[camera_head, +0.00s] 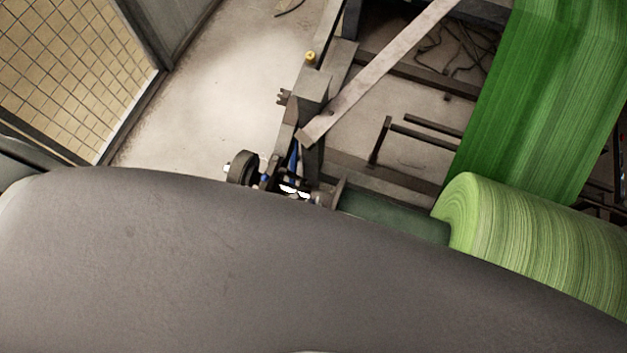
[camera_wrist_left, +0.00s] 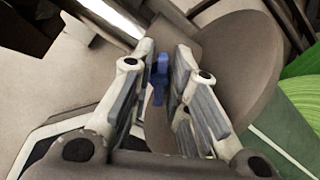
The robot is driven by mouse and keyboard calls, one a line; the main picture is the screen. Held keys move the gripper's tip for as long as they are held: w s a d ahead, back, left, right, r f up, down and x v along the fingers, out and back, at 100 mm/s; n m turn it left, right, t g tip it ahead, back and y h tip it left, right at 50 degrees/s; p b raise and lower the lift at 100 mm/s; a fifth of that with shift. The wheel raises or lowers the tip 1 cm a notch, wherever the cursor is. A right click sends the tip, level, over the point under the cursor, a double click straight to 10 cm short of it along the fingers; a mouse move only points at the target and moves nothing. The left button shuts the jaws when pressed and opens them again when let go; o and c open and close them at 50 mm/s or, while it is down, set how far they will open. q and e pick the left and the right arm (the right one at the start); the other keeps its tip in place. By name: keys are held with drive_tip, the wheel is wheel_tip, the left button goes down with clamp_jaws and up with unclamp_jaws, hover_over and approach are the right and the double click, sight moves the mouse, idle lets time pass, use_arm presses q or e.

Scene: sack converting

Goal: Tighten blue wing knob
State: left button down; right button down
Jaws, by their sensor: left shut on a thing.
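The blue wing knob (camera_wrist_left: 160,78) is between the two fingers of my left gripper (camera_wrist_left: 162,60) in the left wrist view, with a round grey-brown disc behind it. The gripper is shut on the knob, and the pads cover part of its sides. In the head view, small white parts of my left gripper (camera_head: 295,191) show by the end of the roll shaft. I cannot clearly make out the knob there. My right gripper is not in view.
A light green roll (camera_head: 540,245) sits on the dark green shaft (camera_head: 395,218) to the right, with a green web (camera_head: 545,90) rising from it. A black handwheel (camera_head: 243,168) is left of the gripper. A mesh fence (camera_head: 70,70) stands at upper left; bare floor (camera_head: 215,105) lies between.

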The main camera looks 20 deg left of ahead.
use_arm(q)
drive_tip(key=shift+w+d+r, duration=0.1)
drive_tip(key=shift+w+r, duration=0.05)
drive_tip(key=shift+w, duration=0.1)
drive_tip(key=c, duration=1.5)
unclamp_jaws()
drive_tip(key=shift+o, duration=0.4)
drive_tip(key=shift+s, duration=0.1)
drive_tip(key=shift+s, duration=0.1)
drive_tip(key=v, duration=1.1)
drive_tip(key=shift+s+r, duration=0.25)
drive_tip(key=shift+r, duration=0.1)
drive_tip(key=shift+o, duration=0.3)
